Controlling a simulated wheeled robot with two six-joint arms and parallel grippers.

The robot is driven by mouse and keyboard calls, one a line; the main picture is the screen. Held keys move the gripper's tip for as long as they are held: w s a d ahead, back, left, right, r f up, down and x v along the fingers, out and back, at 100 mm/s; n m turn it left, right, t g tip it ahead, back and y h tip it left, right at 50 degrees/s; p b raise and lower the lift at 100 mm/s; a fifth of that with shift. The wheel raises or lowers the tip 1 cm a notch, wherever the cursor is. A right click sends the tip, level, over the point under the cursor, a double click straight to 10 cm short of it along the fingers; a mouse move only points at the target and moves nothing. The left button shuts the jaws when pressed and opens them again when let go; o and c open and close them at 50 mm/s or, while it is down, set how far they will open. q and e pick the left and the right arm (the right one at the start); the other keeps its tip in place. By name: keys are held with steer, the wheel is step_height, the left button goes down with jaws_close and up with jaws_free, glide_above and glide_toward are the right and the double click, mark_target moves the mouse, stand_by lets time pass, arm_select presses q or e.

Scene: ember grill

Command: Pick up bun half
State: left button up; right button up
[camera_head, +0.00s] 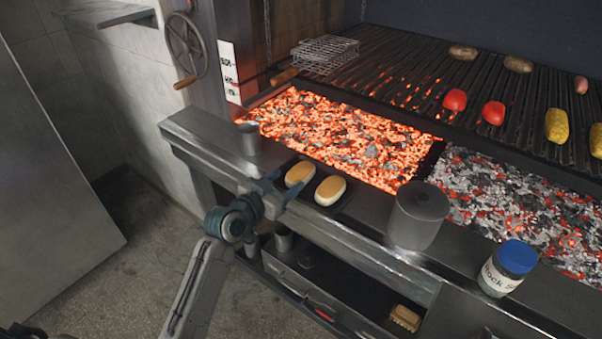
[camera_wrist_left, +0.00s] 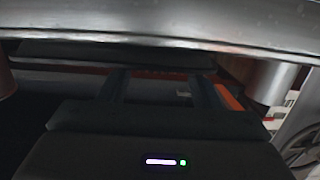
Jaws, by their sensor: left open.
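Two bun halves, the left one (camera_head: 300,174) and the right one (camera_head: 330,190), lie side by side with their pale oval faces up on a dark tray (camera_head: 347,203) on the steel ledge. I cannot make out a bun half in that view. My right gripper is not in view.
Glowing coals (camera_head: 330,135) lie right behind the ledge. An open shelf (camera_head: 340,290) is below the ledge.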

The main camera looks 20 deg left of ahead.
mark_target(292, 178)
arm_select(q)
steer(key=shift+w+d, duration=0.2)
steer(key=shift+w, duration=0.1)
steer(key=p+x, duration=0.1)
steer(key=x, duration=0.2)
steer(key=shift+w+d+f, duration=0.1)
steer(key=shift+w, duration=0.1)
steer(key=shift+w+d+f, duration=0.2)
steer(key=shift+w, duration=0.3)
steer(key=c, duration=0.6)
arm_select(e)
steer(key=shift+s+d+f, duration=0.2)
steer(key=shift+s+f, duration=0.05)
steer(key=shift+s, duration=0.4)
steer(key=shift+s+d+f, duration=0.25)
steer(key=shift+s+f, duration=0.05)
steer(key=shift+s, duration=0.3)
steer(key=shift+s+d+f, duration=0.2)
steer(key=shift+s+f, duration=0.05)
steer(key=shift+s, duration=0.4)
arm_select(q)
steer(key=shift+r, duration=0.15)
